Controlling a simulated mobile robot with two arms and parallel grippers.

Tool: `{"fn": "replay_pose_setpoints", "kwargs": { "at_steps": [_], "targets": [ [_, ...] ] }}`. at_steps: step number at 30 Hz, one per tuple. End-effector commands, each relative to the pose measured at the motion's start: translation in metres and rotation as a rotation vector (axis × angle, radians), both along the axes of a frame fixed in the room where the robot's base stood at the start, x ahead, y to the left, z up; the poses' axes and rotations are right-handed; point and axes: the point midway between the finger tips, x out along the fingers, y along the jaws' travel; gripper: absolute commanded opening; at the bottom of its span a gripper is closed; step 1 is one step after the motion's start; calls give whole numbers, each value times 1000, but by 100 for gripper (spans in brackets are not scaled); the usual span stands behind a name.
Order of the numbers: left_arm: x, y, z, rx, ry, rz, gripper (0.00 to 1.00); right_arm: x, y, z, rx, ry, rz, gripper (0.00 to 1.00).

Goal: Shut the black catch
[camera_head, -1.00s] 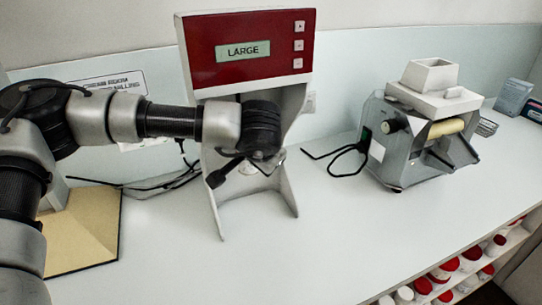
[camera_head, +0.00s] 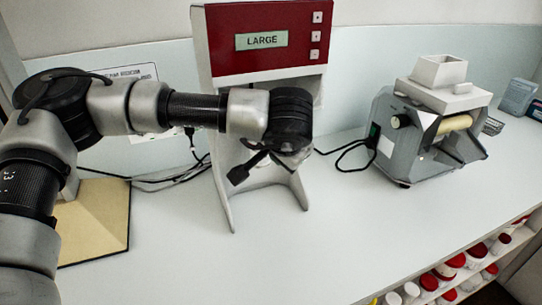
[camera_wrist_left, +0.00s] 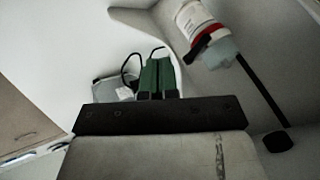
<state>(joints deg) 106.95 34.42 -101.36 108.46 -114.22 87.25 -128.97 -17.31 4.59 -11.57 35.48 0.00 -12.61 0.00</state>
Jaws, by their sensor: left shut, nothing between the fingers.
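In the left wrist view a white and clear container (camera_wrist_left: 205,35) with a red ring hangs at the upper right. A small black tab (camera_wrist_left: 198,48), seemingly the black catch, sticks out beside the red ring; I cannot tell how far open it stands. My left gripper (camera_wrist_left: 158,68) is shut and empty, its green fingers left of the tab and apart from it in the picture. In the head view my left wrist covers the middle of the red-topped machine (camera_head: 262,60), hiding the catch and the fingertips. My right gripper is out of view.
A black rod with a knob (camera_wrist_left: 278,142) runs down right of the container. A grey mill (camera_head: 430,130) stands to the right with a cable beside it. A tan board (camera_head: 100,225) lies at left. The front counter is clear; jars (camera_head: 450,268) fill the shelf below.

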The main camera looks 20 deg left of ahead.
Motion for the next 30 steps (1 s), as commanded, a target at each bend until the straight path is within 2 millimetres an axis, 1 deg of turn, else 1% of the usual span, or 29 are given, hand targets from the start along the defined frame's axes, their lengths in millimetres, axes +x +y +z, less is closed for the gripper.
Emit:
{"fn": "replay_pose_setpoints", "kwargs": {
  "at_steps": [1, 6, 9, 12, 17, 23, 30],
  "targets": [
    [-7, 0, 9, -2, -7, -1, 0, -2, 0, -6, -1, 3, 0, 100],
    [-29, -2, 38, -1, -3, 0, 0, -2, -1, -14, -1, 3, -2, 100],
    [-38, -3, 50, 0, -2, 0, 0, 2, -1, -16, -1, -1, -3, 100],
    [-44, -3, 58, 0, -2, 1, 0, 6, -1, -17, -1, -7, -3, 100],
    [-47, -4, 64, 0, -1, 1, 0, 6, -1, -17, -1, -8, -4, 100],
    [-48, -4, 64, 0, -1, 1, 0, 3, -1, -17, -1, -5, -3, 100],
    [-48, -4, 64, 0, 0, 0, 0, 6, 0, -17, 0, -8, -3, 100]
  ]
}}
